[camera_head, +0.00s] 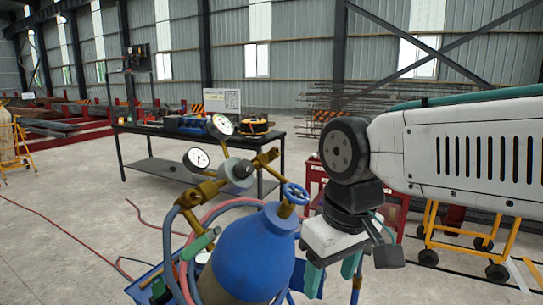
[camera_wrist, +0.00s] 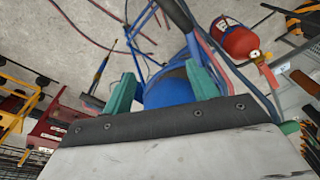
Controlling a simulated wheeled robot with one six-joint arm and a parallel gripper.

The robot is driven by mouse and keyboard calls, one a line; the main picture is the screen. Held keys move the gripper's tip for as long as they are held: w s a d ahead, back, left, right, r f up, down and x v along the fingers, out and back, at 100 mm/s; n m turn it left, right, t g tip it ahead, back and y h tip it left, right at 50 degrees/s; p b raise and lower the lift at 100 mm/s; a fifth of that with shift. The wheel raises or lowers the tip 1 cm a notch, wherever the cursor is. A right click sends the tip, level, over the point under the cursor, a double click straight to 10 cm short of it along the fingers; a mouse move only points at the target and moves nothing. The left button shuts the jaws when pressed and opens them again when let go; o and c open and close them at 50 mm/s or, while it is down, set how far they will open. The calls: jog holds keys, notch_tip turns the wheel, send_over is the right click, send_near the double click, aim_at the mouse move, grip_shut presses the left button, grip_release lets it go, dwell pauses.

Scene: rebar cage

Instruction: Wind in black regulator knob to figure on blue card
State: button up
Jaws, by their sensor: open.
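A brass regulator (camera_head: 212,188) stands on top of a blue gas cylinder (camera_head: 248,250), with two white round gauges (camera_head: 197,159) (camera_head: 222,125). In the wrist view the blue cylinder (camera_wrist: 168,92) shows beyond the open fingers. The gauge readings are too small to read. I cannot make out a blue card.
Hoses (camera_head: 228,203) loop around the regulator and cylinder. A black table (camera_head: 165,133) with tools and a white sign (camera_head: 222,101) stands behind. A red cart (camera_head: 314,187) and a yellow trolley (camera_head: 470,238) are to the right. Red hoses cross open floor at left.

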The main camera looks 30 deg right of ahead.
jog(key=w+r+n+y, duration=0.1)
jog(key=w+r+n, duration=0.2)
jog(key=w+r, duration=0.85)
notch_tip(320, 180, up, 5)
jog(key=n+t+y, duration=0.1)
jog(key=n+t, duration=0.1)
jog(key=n, duration=0.2)
send_over(247, 163)
jog(key=s+d, duration=0.2)
jog(key=x, duration=0.7)
jog(key=shift+s+a, duration=0.15)
jog(key=shift+a, duration=0.2)
jog(key=shift+y, duration=0.3)
jog(key=c, duration=1)
